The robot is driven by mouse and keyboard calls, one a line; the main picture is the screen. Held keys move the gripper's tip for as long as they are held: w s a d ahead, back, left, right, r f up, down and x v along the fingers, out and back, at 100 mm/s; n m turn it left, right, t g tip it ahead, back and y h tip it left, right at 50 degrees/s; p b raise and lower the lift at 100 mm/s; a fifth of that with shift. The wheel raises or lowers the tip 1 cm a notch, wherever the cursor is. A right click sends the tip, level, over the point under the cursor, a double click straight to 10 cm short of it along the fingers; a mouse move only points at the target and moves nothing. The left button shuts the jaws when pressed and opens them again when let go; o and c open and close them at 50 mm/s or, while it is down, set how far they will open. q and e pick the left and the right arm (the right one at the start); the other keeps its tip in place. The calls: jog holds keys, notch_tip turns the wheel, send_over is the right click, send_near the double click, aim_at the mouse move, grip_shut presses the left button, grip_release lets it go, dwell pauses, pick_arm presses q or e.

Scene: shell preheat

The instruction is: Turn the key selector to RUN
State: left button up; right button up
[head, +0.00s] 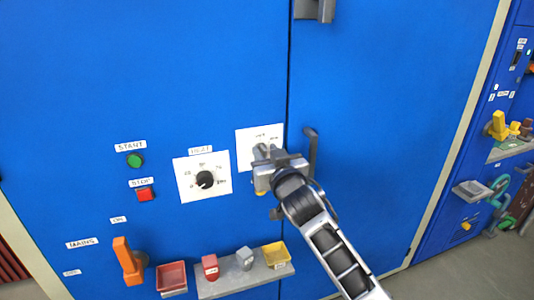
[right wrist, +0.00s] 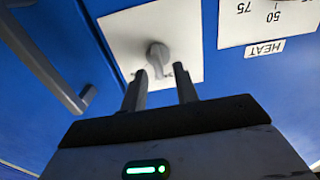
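The key selector (right wrist: 158,55) is a grey knob on a white plate, seen upside down in the right wrist view. In the head view its plate (head: 246,141) shows just behind my right gripper, which hides most of the knob. My right gripper (right wrist: 161,78) is open and empty. Its two fingers point at the plate, with the key between and just beyond the tips; I cannot tell if they touch it. The plate's lettering is too small or hidden to read, so the key's setting is unclear. My left gripper is not in view.
Left of the selector is the HEAT dial (head: 205,180). A grey door handle (head: 311,150) stands out close to my gripper's right. Below is a shelf (head: 226,284) with small red, grey and yellow items. An orange MAINS lever (head: 126,261) sits lower left.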

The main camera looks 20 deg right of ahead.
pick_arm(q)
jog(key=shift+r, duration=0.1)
pick_arm(e)
grip_shut()
